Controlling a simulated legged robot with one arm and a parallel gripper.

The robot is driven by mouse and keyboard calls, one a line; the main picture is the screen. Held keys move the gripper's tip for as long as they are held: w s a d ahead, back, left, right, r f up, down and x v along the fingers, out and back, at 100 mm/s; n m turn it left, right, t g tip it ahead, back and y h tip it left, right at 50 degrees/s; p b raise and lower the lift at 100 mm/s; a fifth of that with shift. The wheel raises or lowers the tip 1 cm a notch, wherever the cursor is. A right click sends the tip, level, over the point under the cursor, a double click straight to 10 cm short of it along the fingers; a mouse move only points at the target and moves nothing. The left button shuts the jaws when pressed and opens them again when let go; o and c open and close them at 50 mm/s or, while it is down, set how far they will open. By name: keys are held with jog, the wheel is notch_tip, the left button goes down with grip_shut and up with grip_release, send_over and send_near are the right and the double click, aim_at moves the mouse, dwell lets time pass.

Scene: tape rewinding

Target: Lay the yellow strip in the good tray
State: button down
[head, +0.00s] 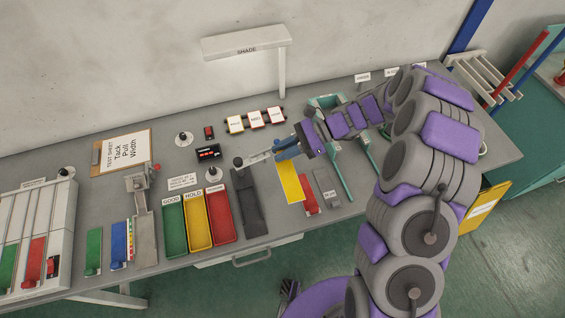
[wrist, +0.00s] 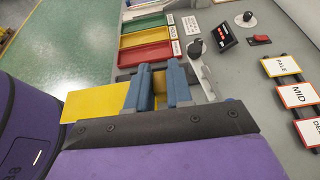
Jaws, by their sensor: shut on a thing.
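My gripper (head: 284,153) is shut on the yellow strip (head: 290,182), over the bench to the right of the trays. In the wrist view the blue fingers (wrist: 158,72) pinch the strip, and its yellow surface (wrist: 95,103) spreads out to the left. The fingers cover part of the strip. The good tray (head: 174,231) is green, the leftmost of three trays labelled GOOD, HOLD and a third label. It is also the farthest tray in the wrist view (wrist: 146,23). No strip shows in it.
The yellow hold tray (head: 198,226) and a red tray (head: 220,217) stand beside the good tray. A dark grey block (head: 249,207) and a lever device (head: 262,157) lie between them and my gripper. A red strip (head: 309,202) lies near the held strip. A shade (head: 245,43) stands behind.

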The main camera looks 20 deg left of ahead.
notch_tip(320, 180, up, 12)
jog(key=p, duration=0.1)
jog(key=shift+r+p, duration=0.15)
jog(key=shift+p, duration=0.2)
